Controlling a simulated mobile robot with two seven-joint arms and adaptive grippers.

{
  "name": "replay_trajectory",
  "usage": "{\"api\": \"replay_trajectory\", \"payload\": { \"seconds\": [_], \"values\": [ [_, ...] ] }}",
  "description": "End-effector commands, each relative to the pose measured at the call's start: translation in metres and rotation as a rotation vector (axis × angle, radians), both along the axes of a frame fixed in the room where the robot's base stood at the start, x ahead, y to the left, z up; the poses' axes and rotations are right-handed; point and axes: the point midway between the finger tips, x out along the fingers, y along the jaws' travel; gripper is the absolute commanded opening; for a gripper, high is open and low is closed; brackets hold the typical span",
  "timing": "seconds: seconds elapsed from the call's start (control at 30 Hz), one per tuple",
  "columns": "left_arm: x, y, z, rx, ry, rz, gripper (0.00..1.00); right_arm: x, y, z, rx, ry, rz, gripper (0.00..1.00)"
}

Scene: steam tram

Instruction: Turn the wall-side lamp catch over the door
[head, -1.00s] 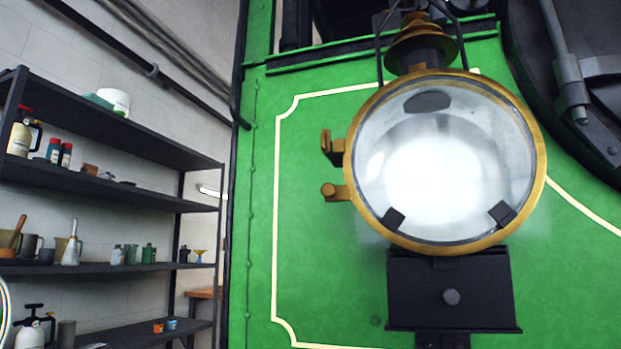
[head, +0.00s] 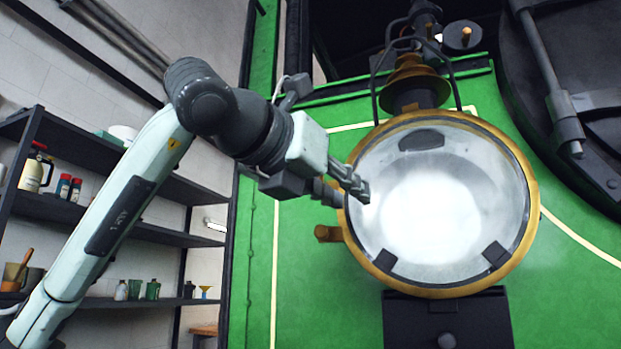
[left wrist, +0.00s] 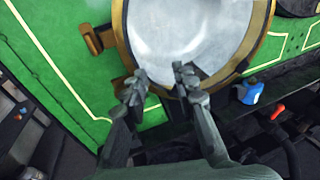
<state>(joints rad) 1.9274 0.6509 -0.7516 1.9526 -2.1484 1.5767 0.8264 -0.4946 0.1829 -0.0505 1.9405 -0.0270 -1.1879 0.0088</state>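The lamp's round glass door (head: 445,205) has a brass rim (head: 528,180) and faces me on the green front. A brass lug (head: 327,233) sticks out at the rim's left side. The upper brass piece seen there earlier is hidden behind my left gripper (head: 358,187) in the head view. In the left wrist view a forked brass piece (left wrist: 95,39) stands out from the rim, left of the fingers. My left gripper (left wrist: 160,82) is open and empty, with its fingertips in front of the glass near the rim. My right gripper is not in view.
A dark bracket (head: 448,320) carries the lamp, and a brass-collared chimney (head: 417,80) rises above it. Shelves (head: 160,232) with bottles and cans stand at the left wall. A blue container (left wrist: 250,90) shows in the left wrist view.

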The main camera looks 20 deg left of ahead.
Motion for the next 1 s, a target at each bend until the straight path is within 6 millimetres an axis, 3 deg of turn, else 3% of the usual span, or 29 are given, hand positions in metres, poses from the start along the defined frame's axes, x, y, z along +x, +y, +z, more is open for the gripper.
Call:
{"api": "replay_trajectory", "payload": {
  "seconds": [0.03, 0.1, 0.23, 0.33, 0.7, 1.0],
  "values": [
    [-0.01, 0.02, 0.019, -0.003, -0.039, 0.084, 0.28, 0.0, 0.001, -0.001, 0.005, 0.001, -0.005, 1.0],
    [-0.02, 0.042, 0.035, -0.013, -0.07, 0.176, 0.28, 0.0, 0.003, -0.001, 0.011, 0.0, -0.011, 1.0],
    [-0.027, 0.062, 0.048, -0.028, -0.095, 0.255, 0.28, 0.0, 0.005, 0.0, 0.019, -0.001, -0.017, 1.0],
    [-0.017, 0.063, 0.05, -0.029, -0.097, 0.265, 0.28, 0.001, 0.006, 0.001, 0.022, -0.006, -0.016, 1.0],
    [0.038, 0.061, 0.049, -0.029, -0.096, 0.259, 0.28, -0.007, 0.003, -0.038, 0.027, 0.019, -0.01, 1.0],
    [0.047, 0.06, 0.048, -0.029, -0.098, 0.258, 0.28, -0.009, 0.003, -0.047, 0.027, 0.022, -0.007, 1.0]
  ]
}}
